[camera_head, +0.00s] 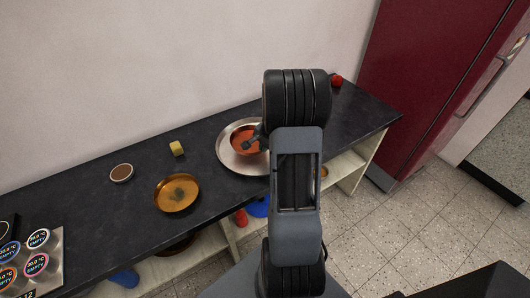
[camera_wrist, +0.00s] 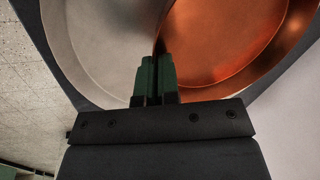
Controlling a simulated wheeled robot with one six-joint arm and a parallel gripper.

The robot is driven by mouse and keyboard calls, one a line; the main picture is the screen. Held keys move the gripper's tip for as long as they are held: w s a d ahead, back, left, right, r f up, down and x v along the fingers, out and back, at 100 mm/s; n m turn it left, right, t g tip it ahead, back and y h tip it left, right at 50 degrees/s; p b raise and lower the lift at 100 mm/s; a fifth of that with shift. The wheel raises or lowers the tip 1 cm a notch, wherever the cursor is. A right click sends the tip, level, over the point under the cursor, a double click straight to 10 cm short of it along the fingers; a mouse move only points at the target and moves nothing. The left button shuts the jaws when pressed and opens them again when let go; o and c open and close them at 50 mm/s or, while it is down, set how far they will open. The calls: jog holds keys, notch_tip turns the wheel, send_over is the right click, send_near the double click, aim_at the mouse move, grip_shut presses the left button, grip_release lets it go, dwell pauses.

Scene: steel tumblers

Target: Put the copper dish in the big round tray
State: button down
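The copper dish (camera_head: 239,137) is over the left-middle of the big round steel tray (camera_head: 225,153), within its outline in the head view. My gripper (camera_head: 256,140) is at the right side of the dish, partly hidden by my arm. In the wrist view the fingers (camera_wrist: 159,62) are close together on the rim of the copper dish (camera_wrist: 222,40), with the steel tray (camera_wrist: 95,40) beneath and to the left. The dish looks roughly level. I cannot tell whether its base touches the tray floor.
On the dark counter stand a golden pan (camera_head: 177,194), a small brown-filled bowl (camera_head: 121,173) and a yellow block (camera_head: 177,148). A red object (camera_head: 336,80) is at the far end. A panel of round displays (camera_head: 36,262) is at the lower left. A dark red fridge (camera_head: 430,80) stands right.

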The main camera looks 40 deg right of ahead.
aim_at(263, 157)
jog(key=shift+w+d+f, duration=0.1)
jog(key=shift+d+f, duration=0.1)
jog(key=shift+f, duration=1.55)
jog(key=shift+f, duration=0.15)
jog(key=c, duration=1.3)
grip_release()
jog(key=shift+c, duration=0.2)
